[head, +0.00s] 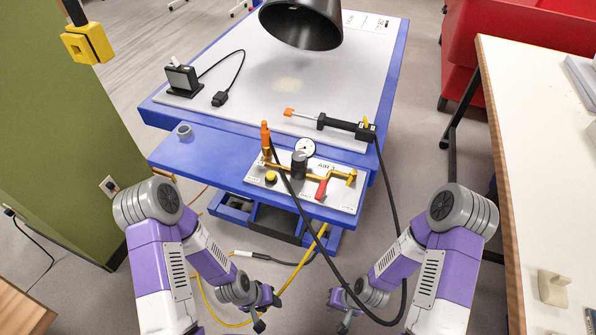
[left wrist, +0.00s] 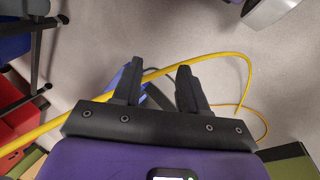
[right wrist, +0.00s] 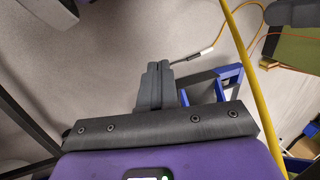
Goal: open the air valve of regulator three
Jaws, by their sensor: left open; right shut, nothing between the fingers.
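The air regulator panel (head: 340,193) is a pale plate on the front right of the blue bench, marked "AIR" with a number too small to read surely. It carries a brass pipe, a round gauge (head: 304,147), a dark cylinder (head: 299,164), a yellow knob (head: 271,177) and a red valve handle (head: 321,189). The red handle points down toward the front edge, across the pipe. My left gripper (head: 262,316) is open and empty, low in front of the bench. My right gripper (head: 340,320) is shut and empty, also low in front. Both are well apart from the panel.
A black hose (head: 302,208) and a yellow hose (head: 303,260) hang in front of the bench. An orange-tipped tool (head: 340,125) lies behind the panel. A black lamp hood (head: 302,22) hangs above the white top. A white table (head: 520,160) stands at right.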

